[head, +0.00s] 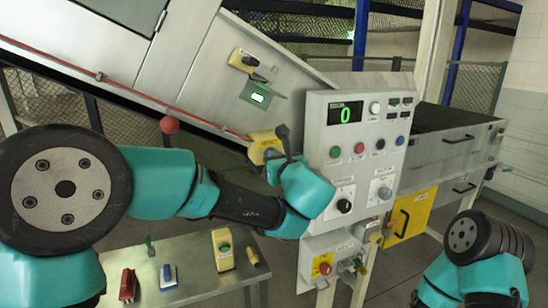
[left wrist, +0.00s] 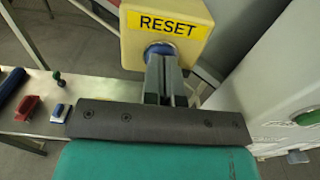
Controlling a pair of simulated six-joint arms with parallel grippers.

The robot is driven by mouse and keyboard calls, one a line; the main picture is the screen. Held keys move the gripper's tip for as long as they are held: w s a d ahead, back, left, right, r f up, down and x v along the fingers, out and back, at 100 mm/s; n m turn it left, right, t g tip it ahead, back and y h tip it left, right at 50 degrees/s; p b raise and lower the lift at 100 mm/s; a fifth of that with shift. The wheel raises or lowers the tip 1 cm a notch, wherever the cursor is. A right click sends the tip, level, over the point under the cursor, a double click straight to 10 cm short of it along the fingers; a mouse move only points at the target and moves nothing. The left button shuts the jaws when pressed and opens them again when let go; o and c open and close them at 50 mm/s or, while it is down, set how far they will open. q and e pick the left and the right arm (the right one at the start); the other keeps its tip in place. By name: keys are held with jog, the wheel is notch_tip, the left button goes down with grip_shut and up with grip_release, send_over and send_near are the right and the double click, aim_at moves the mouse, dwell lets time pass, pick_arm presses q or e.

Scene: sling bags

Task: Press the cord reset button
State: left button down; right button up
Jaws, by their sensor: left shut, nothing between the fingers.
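The cord reset button is a blue button (left wrist: 160,49) on a yellow box (left wrist: 190,14) with a black-on-yellow RESET label, in the left wrist view. In the head view the yellow box (head: 262,146) hangs at the lower edge of the sloping conveyor side, left of the control panel. My left gripper (head: 283,131) is shut and empty, right beside the box. In the left wrist view its fingertips (left wrist: 164,58) overlap the lower part of the button; I cannot tell whether they press it. My right gripper is not visible.
A control panel (head: 318,118) with a green 0 display and several buttons stands just right of my left gripper. A red cord (head: 60,65) with a red ball (head: 169,125) runs along the conveyor.

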pick_arm(q)
jog(key=v, duration=1.3)
jog(key=shift+w, duration=0.2)
